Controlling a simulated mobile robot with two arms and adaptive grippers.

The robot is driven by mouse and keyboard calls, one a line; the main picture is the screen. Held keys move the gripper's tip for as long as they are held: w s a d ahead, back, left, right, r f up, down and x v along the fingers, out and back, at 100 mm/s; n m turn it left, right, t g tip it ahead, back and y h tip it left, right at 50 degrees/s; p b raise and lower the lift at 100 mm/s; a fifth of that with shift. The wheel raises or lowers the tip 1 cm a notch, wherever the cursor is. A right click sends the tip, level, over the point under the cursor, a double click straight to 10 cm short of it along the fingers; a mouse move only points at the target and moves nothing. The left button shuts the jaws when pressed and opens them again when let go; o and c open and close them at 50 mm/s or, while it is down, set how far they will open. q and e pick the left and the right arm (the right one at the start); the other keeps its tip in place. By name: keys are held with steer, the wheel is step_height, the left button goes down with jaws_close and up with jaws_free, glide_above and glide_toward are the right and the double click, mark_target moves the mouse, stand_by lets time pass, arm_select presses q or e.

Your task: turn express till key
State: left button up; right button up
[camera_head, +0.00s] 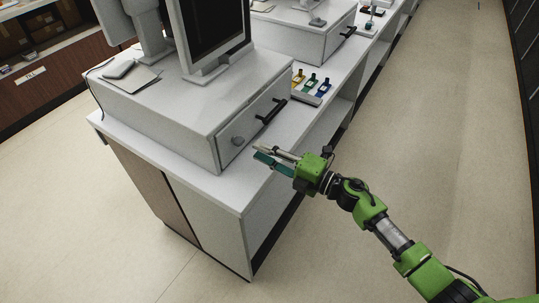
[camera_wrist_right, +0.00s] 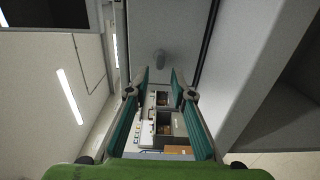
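The nearest till is a white cash drawer box (camera_head: 165,108) on the counter's near end. Its front carries a small round grey lock or key knob (camera_head: 237,141) and a dark bar handle (camera_head: 271,110). The drawer looks shut. My right gripper (camera_head: 262,154) is in front of the drawer front, apart from it and close to the round knob. In the right wrist view the gripper (camera_wrist_right: 159,88) is open and empty, its two teal-padded fingers apart, with the grey knob (camera_wrist_right: 159,58) beyond the tips. My left gripper is not in view.
A monitor (camera_head: 210,30) stands on the till. A tray (camera_head: 307,97) with yellow, green and blue tagged items lies on the counter right of the drawer. A second till (camera_head: 300,38) stands further along. The floor (camera_head: 430,140) at the right is clear.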

mark_target(242, 143)
steer(key=b+x, duration=0.1)
steer(key=x, duration=0.5)
steer(key=shift+w, duration=0.1)
jaws_close()
steer(key=m, duration=0.8)
steer(key=shift+m, duration=0.4)
steer(key=m, duration=0.4)
steer(key=shift+d, duration=0.1)
steer(key=m, duration=0.4)
steer(key=shift+f+m, duration=0.1)
steer(key=shift+m, duration=0.2)
steer(key=shift+c, duration=0.5)
jaws_free()
steer(key=o, duration=0.4)
steer(key=shift+c, duration=0.2)
